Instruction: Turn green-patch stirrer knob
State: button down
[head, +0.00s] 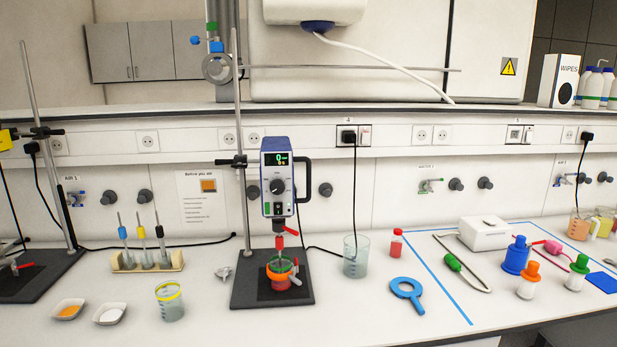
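The overhead stirrer (278,160) is a grey and blue box clamped on a stand in the middle of the bench. Its dark round knob (277,186) is on the front panel, below a lit display (277,159) reading 0. A small green patch (267,209) is on the lower left of the panel, next to a black switch (279,209). Below the stirrer, a shaft with a red handled clip goes down into a red and green vessel (281,277) on the stand's dark base (245,291). My gripper is not in view.
A yellow-rimmed beaker (170,305) and a wooden rack (147,262) are left. Cables run along the back. The bench front before the stand is clear.

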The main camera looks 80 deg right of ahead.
aim_at(276, 187)
jog(key=z, duration=0.05)
jog(key=k, duration=2.15)
jog(key=z, duration=1.55)
jog(key=i, duration=0.95)
jog(key=u, duration=0.05)
